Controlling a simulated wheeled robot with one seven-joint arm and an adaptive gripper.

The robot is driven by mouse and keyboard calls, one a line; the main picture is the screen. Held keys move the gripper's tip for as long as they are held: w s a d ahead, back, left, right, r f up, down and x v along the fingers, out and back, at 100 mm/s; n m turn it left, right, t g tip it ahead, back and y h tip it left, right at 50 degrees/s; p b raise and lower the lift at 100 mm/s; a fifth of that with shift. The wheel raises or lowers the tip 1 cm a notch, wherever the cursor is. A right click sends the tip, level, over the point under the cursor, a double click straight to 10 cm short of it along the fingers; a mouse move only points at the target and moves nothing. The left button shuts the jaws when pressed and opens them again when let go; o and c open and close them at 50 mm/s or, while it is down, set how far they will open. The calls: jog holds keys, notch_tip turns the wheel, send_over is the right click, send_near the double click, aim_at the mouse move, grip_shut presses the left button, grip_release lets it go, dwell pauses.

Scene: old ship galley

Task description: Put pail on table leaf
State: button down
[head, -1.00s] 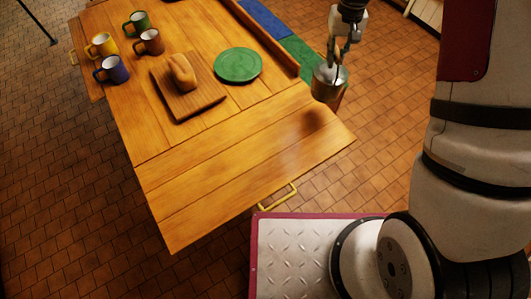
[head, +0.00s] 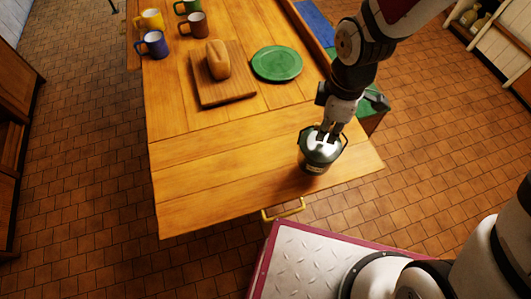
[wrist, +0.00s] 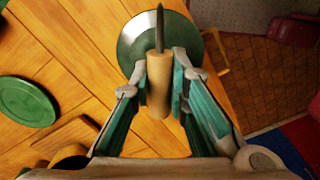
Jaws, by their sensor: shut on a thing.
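The pail (head: 316,160) is a small metal pail with a dark band and a bail handle. It is upright over the right part of the table leaf (head: 215,190), the near plank section with a brass handle on its edge. Its base is at or just above the wood; I cannot tell if it touches. My gripper (head: 328,134) is above the pail. In the wrist view, my gripper (wrist: 160,78) is shut on the pail's wooden grip (wrist: 158,88), with the round pail (wrist: 133,42) beneath it. The pail's far side is hidden.
A green plate (head: 277,63), a bread loaf (head: 218,59) on a cutting board (head: 232,93), and several mugs, including a blue mug (head: 152,44), stand farther back. A green-topped bench (head: 374,104) is beside the table's right side. The leaf's left part is clear.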

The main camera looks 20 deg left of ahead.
aim_at(314, 155)
jog(key=s+n+b, duration=0.1)
jog(key=n, duration=0.1)
jog(key=s+f+n+b, duration=0.1)
jog(key=s+n+b, duration=0.1)
jog(key=s+a+n+b, duration=0.1)
jog(key=s+n, duration=0.1)
jog(key=shift+f+b, duration=0.35)
jog(key=shift+w+a+b, duration=0.1)
jog(key=shift+w+b, duration=0.25)
jog(key=shift+b, duration=0.75)
jog(key=shift+w+a+b, duration=0.1)
jog(key=shift+w+b, duration=0.05)
jog(key=shift+b, duration=0.55)
jog(key=w+f, duration=0.2)
jog(key=w, duration=0.4)
jog(key=w+a+f+b, duration=0.1)
jog(key=w+f, duration=0.1)
jog(key=w, duration=0.5)
jog(key=shift+a+f, duration=0.2)
jog(key=shift+f, duration=0.25)
jog(key=c, duration=1.5)
grip_release()
jog(key=shift+s, duration=0.1)
jog(key=shift+c, duration=0.2)
